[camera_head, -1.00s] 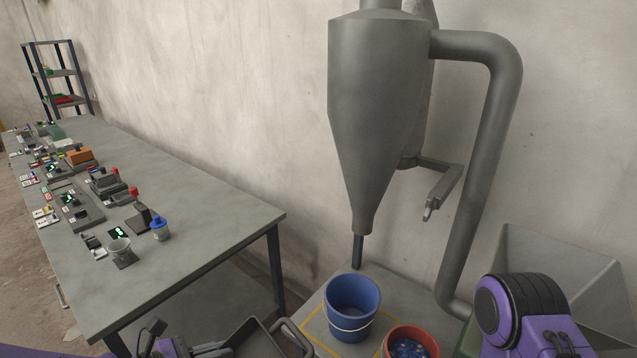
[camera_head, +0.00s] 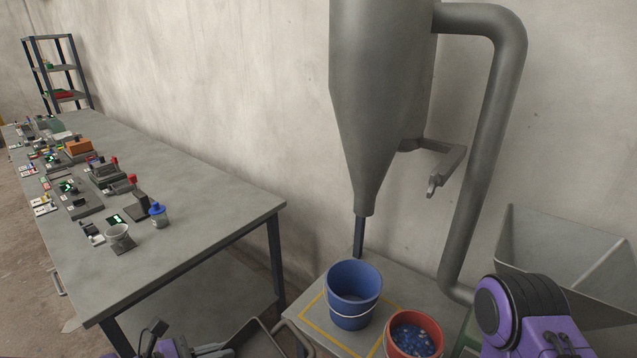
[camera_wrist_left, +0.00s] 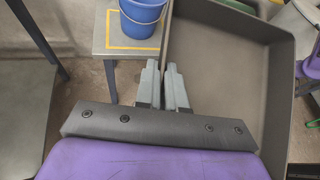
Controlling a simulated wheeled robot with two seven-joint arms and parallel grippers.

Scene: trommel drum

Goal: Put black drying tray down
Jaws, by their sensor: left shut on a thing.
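The black drying tray (camera_head: 256,340) is only partly in the head view, at the bottom edge left of the blue bucket. In the left wrist view the tray (camera_wrist_left: 225,75) is a shallow, dark pan with raised walls, filling much of the right side. My left gripper (camera_wrist_left: 166,85) has its fingers close together, shut on the tray's near-left wall. In the head view that gripper (camera_head: 215,350) is mostly cut off by the bottom edge. The tray's inside looks empty in the wrist view. My right gripper is out of view; only part of the right arm shows.
A long grey workbench (camera_head: 200,235) on the left holds several small devices, with free surface on its right part. A blue bucket (camera_head: 354,290) and a red bucket (camera_head: 413,335) with blue contents stand on a low platform under a grey cyclone (camera_head: 385,90).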

